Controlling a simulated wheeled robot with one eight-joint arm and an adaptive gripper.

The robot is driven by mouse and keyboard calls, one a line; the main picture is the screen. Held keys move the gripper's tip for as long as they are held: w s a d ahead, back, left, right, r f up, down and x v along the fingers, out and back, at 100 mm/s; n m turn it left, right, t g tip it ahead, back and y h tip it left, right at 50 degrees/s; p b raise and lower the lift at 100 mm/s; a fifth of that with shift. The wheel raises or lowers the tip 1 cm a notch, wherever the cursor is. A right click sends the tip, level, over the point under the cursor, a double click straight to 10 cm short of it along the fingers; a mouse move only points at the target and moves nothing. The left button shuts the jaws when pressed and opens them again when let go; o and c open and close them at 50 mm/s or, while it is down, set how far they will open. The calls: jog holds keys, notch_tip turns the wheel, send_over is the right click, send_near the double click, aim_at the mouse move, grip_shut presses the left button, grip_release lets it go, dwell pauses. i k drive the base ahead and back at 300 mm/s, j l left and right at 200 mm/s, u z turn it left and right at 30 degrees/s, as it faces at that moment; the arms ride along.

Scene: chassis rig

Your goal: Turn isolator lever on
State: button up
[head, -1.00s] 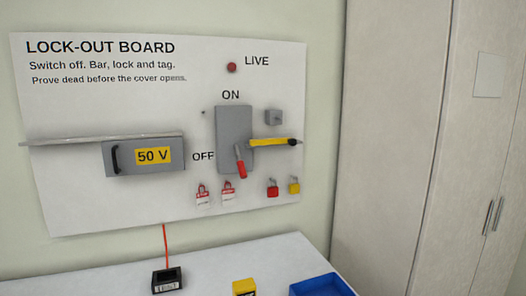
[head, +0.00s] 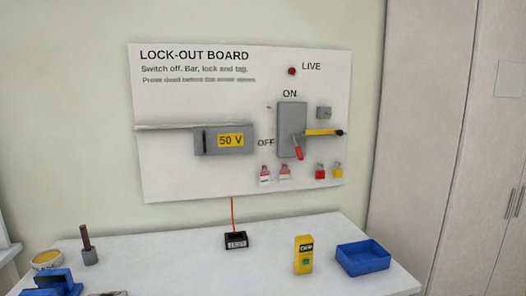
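The isolator box (head: 291,122) is a grey upright plate on the white lock-out board (head: 165,170). Its lever with a red grip (head: 299,151) hangs down and slightly to the right. "ON" is printed above the box and "OFF" to its left. A yellow bar with a black end (head: 323,132) sticks out to the right at the box's right side; I cannot tell whether it touches the lever. The red LIVE lamp (head: 292,71) is at the top and looks dark. My gripper is not in view.
A grey 50 V cover (head: 225,141) is left of the isolator. Red and yellow padlocks (head: 320,172) and two tags (head: 265,174) hang below. The white table holds a black test block (head: 236,240), yellow tester (head: 304,255) and blue tray (head: 362,258). A cabinet (head: 430,130) stands right.

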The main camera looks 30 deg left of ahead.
aim_at(298, 149)
jog(key=l+u, duration=0.25)
jog(key=u, duration=0.2)
jog(key=i+l+u, duration=0.1)
jog(key=l+u, duration=0.15)
jog(key=u, duration=0.2)
jog(key=l+u, duration=0.25)
jog(key=u, duration=0.2)
jog(key=l+z, duration=0.1)
jog(key=k+l, duration=0.05)
jog(key=l, duration=0.05)
